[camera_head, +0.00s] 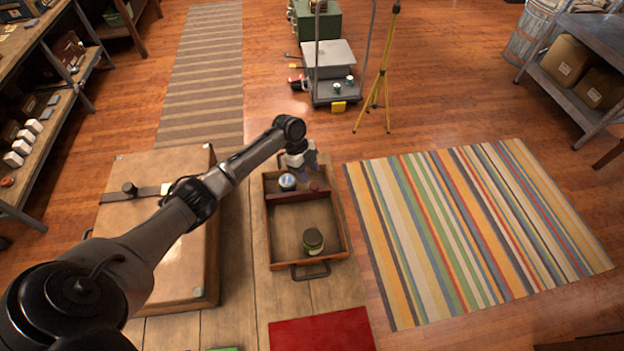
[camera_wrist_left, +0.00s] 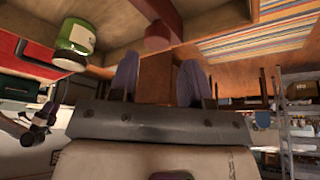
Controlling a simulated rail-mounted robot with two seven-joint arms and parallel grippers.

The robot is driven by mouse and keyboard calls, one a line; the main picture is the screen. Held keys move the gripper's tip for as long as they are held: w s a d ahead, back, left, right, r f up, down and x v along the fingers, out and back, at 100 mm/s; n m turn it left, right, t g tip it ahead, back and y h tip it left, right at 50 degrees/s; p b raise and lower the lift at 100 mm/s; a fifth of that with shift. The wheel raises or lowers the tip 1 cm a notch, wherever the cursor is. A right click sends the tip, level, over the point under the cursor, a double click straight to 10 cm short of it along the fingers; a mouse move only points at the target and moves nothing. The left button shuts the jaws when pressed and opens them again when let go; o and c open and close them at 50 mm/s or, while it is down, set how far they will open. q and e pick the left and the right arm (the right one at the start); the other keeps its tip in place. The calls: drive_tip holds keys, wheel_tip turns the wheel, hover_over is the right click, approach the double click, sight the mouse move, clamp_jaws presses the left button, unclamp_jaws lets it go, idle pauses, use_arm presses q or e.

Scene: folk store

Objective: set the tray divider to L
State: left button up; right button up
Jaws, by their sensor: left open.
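A wooden tray (camera_head: 341,225) with dark handles stands on the bench. A dark reddish divider (camera_head: 296,197) crosses it, leaving a smaller far compartment and a larger near one. A reddish round piece (camera_head: 317,186) sits near the divider's right end; it shows in the left wrist view (camera_wrist_left: 157,38). My left gripper (camera_head: 310,162) is over the tray's far right corner. In the left wrist view its two purple fingers (camera_wrist_left: 157,82) stand apart, with a brown wooden part seen between them; contact cannot be told. I see no letter marks. My right gripper is not in view.
A blue-lidded jar (camera_head: 287,181) stands in the far compartment, a green-labelled jar (camera_head: 313,240) in the near one. A large wooden case (camera_head: 165,245) lies left of the tray. A red mat (camera_head: 322,332) lies in front. Striped rug (camera_head: 475,225) covers floor to the right.

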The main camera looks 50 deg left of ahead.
use_arm(q)
drive_tip(key=v, duration=0.8)
drive_tip(key=shift+a+r, duration=0.15)
drive_tip(key=shift+r, duration=0.15)
idle(0.3)
